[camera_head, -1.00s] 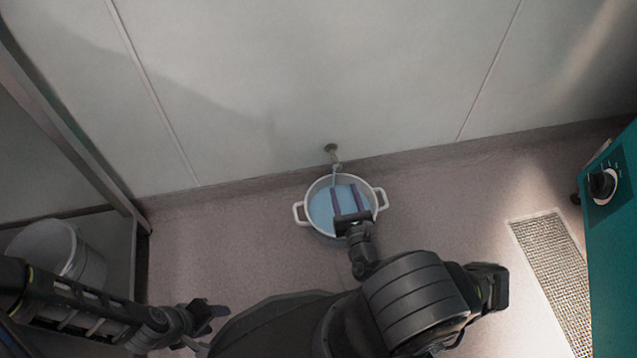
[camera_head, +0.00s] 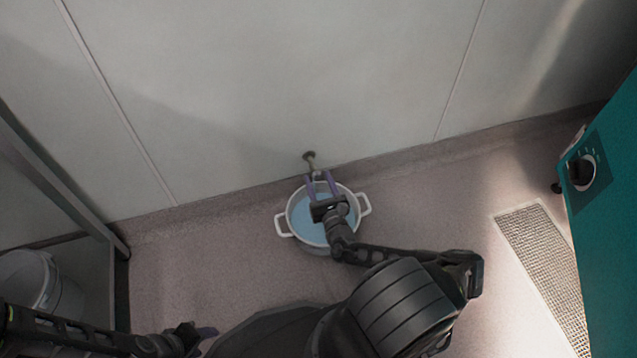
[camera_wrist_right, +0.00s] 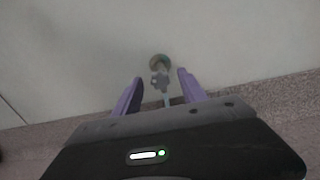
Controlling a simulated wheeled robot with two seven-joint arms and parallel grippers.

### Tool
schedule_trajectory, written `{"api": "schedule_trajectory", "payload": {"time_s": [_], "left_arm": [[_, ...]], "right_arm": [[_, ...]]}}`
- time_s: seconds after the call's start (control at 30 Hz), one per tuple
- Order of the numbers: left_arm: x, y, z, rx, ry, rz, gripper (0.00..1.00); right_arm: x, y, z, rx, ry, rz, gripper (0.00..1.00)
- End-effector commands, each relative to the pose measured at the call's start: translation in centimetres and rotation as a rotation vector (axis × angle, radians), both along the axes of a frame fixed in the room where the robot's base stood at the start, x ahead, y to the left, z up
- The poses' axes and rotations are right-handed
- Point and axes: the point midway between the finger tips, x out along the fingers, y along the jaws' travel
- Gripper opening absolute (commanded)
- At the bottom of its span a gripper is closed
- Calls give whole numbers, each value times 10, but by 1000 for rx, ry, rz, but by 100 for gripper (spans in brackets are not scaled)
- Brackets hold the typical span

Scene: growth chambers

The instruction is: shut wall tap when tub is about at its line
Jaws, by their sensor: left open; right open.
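The wall tap (camera_head: 309,157) is a small metal fitting low on the wall, above the far rim of the tub. Its lobed handle (camera_wrist_right: 160,83) shows in the right wrist view, with a thin pale streak below that looks like running water. The white two-handled tub (camera_head: 283,227) stands on the floor and holds blue-looking water; I cannot make out its line. My right gripper (camera_head: 320,181) is open over the tub's far side, its purple fingers pointing at the tap, one on each side of the handle in the wrist view. My left gripper (camera_head: 202,334) is open, low at the left.
A white bucket (camera_head: 28,280) stands at the left by a metal-framed unit (camera_head: 60,185). A teal cabinet with a black knob (camera_head: 581,173) stands at the right, beside a floor grate (camera_head: 545,255). The floor around the tub is clear.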

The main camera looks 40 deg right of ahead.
Motion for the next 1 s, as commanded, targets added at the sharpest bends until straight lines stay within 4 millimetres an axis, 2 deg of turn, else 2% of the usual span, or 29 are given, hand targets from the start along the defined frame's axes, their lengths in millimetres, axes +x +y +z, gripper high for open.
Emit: {"api": "schedule_trajectory", "payload": {"time_s": [0.3,0.9,1.0], "left_arm": [[0,0,-1,0,-1,0,49],[0,0,-1,0,-1,0,49],[0,0,-1,0,-1,0,49]], "right_arm": [[3,-1,0,0,0,1,49],[3,-1,0,1,0,1,0],[3,-1,0,1,0,1,0]]}}
